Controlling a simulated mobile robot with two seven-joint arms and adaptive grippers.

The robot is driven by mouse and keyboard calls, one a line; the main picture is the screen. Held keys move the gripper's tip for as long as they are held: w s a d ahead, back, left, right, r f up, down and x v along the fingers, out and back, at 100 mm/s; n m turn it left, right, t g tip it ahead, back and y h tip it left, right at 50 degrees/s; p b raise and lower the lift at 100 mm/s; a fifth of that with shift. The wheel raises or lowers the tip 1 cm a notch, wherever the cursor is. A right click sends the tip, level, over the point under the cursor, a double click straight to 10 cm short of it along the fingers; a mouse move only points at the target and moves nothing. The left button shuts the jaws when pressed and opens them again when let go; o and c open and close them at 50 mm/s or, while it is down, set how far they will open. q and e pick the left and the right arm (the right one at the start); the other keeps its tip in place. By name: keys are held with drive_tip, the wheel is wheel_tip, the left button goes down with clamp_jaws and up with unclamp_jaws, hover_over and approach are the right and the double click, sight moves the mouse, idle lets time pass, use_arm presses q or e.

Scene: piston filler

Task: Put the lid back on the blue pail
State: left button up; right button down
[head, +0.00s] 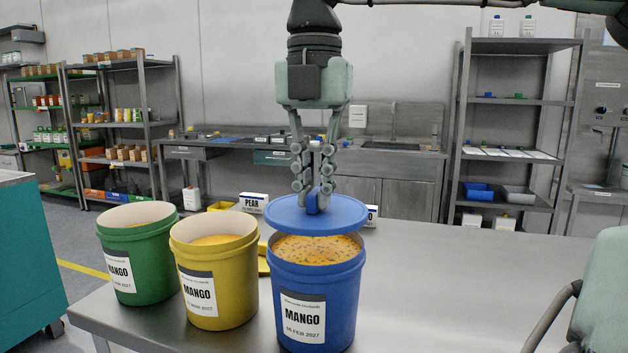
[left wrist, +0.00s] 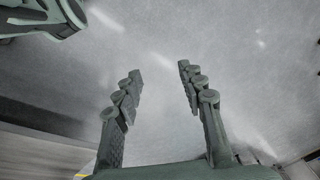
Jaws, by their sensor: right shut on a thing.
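The blue pail (head: 340,310) stands open on the steel table, labelled MANGO and filled with orange, speckled contents (head: 318,250). My right gripper (head: 314,190) points down and is shut on the upright handle of the blue lid (head: 345,212). The lid looks about level above the pail and covers the back of its opening from this view. The contents and front rim show below it, so it is not seated. My left gripper (left wrist: 162,75) shows in the left wrist view, its fingers apart with nothing between them, over a grey surface.
A yellow pail (head: 215,285) and a green pail (head: 145,265), both open, stand to the left on the steel table (head: 450,290). A yellow piece (head: 263,265) lies partly hidden behind the yellow pail. A PEAR label card (head: 253,202) stands behind. Table to the right is clear.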

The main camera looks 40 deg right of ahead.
drive_tip(key=shift+f+b, duration=0.35)
drive_tip(key=shift+f, duration=0.15)
drive_tip(key=shift+f+b, duration=0.55)
drive_tip(key=shift+f, duration=0.2)
use_arm(q)
wheel_tip(320, 180, up, 6)
drive_tip(key=w, duration=0.1)
drive_tip(key=shift+w+d+r+b, duration=0.15)
drive_tip(key=shift+w+r+b, duration=0.05)
drive_tip(key=shift+w+b, duration=0.1)
use_arm(e)
drive_tip(key=shift+f, duration=0.4)
use_arm(q)
drive_tip(key=shift+r, duration=0.1)
use_arm(e)
drive_tip(key=shift+f, duration=0.2)
idle(0.4)
drive_tip(key=c, duration=1.5)
unclamp_jaws()
drive_tip(key=shift+o, duration=0.2)
